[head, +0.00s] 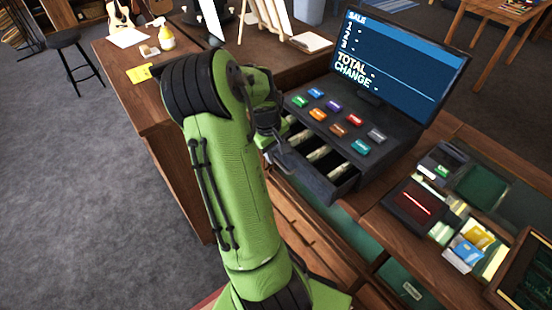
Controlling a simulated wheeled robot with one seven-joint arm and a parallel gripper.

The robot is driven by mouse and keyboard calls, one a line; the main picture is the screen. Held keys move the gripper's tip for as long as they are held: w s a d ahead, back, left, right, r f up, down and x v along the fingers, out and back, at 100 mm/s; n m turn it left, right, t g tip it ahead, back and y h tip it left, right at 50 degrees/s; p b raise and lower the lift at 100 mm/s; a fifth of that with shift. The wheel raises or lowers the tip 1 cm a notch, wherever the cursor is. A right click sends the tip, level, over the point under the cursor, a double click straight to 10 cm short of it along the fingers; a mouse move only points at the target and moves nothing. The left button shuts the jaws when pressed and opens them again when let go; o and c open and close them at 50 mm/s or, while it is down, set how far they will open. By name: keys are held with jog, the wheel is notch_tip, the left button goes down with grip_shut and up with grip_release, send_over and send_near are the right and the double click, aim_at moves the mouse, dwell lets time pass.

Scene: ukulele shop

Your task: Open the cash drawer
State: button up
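The cash register (385,125) stands on the wooden counter, dark grey with several coloured keys and a blue screen (392,62) reading SALE, TOTAL and CHANGE. Its cash drawer (338,187) is pulled out below the keys; pale notes show in its compartments. My green arm comes up from the bottom, and my dark gripper (276,155) is at the drawer's left front side. The arm hides part of the gripper and the drawer's left end. I cannot tell whether the fingers are open or touch the drawer.
Right of the register are a scanner with a red line (412,206), a card terminal (441,163) and a box of coloured packets (470,245). Grey floor (60,180) is free at left; a stool (75,45) stands farther back.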

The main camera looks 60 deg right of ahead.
aim_at(277, 162)
jog(key=f, duration=0.3)
jog(key=shift+s+d+f, duration=0.15)
jog(key=shift+d+f, duration=0.05)
jog(key=shift+d, duration=0.05)
jog(key=shift+c, duration=0.3)
grip_shut()
jog(key=shift+r, duration=0.1)
dwell(0.8)
